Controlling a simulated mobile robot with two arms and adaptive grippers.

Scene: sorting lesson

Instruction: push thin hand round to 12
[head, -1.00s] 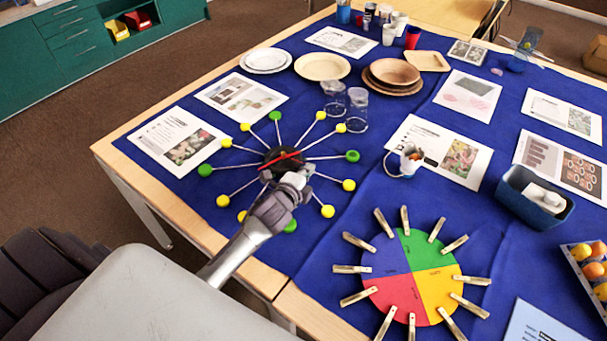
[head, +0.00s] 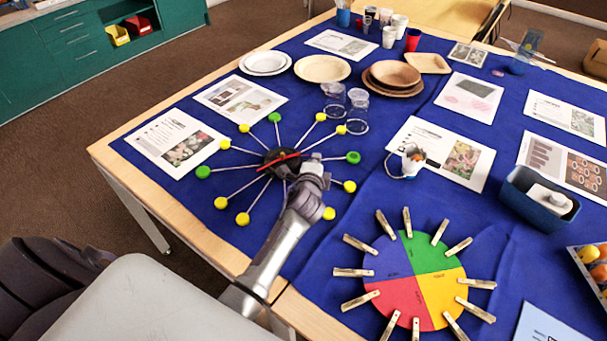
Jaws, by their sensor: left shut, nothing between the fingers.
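The clock (head: 274,160) lies on the blue cloth, a dark round hub with thin rods ending in yellow and green balls. A thin red hand (head: 281,160) lies slanted across the hub, from lower left to upper right. Which end is its tip I cannot tell. A green ball (head: 274,117) is at the far end of the clock, but no numerals can be read. My left gripper (head: 313,166) is shut and empty, low over the right side of the hub, close to the red hand's right end. Contact cannot be made out. My left arm hides the near rods. My right gripper is not in view.
A coloured disc with clothespins (head: 411,240) lies to the right of my arm. Two clear glasses (head: 357,112) stand just beyond the clock. Plates (head: 322,68) and printed sheets (head: 176,142) lie farther back and left.

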